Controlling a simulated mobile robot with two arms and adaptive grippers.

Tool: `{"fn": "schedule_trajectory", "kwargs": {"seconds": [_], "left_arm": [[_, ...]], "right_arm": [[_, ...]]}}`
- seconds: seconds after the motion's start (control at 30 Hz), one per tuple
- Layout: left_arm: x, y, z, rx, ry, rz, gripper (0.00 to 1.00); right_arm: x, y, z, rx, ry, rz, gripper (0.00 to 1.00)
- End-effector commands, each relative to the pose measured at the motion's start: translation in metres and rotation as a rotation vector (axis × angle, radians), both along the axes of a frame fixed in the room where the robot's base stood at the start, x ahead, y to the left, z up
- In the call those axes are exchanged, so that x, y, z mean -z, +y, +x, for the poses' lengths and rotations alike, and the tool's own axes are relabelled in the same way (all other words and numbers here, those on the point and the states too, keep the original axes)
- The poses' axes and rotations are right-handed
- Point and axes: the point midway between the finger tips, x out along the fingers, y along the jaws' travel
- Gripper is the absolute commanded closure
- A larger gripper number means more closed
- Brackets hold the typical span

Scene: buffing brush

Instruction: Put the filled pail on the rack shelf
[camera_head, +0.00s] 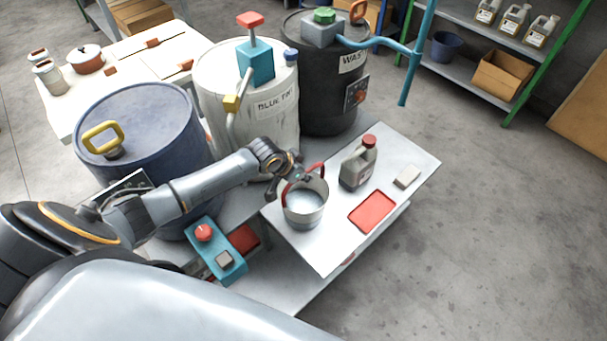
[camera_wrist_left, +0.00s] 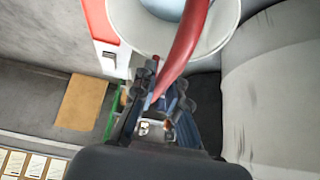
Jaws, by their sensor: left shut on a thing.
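The pail (camera_head: 305,215) is light grey with a pale content inside and a red bail handle. It is upright at the near left part of the white bench top (camera_head: 325,250); I cannot tell whether it touches the bench. My left gripper (camera_head: 298,178) is shut on the red handle above the pail's rim. In the left wrist view the handle (camera_wrist_left: 186,45) runs between my fingers (camera_wrist_left: 158,100), with the pail's rim (camera_wrist_left: 222,40) beyond. The rack (camera_head: 460,72) stands at the back right, with blue and green posts and grey shelves. My right gripper is not in view.
A grey jug (camera_head: 356,168) with a red cap, a red tray (camera_head: 372,212) and a pale block (camera_head: 407,177) share the bench top. Large drums (camera_head: 145,130) stand behind and left. The rack holds a blue bucket (camera_head: 446,46), a cardboard box (camera_head: 502,75) and jugs. Floor at right is clear.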

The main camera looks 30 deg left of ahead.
Motion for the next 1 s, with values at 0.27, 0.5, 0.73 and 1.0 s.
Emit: {"fn": "schedule_trajectory", "kwargs": {"seconds": [0.27, 0.5, 0.73, 1.0], "left_arm": [[0.003, 0.0, 0.0, -0.001, 0.001, 0.0, 0.65], [0.003, 0.0, 0.0, -0.001, 0.001, 0.0, 0.65], [-0.013, 0.003, -0.008, 0.0, 0.001, 0.0, 0.65], [-0.061, 0.013, -0.037, 0.001, 0.0, 0.003, 0.65]], "right_arm": [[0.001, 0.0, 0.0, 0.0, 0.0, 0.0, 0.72], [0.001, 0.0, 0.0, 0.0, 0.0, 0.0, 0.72], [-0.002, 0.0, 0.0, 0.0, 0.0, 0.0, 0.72], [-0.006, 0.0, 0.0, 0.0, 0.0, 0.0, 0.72]]}}
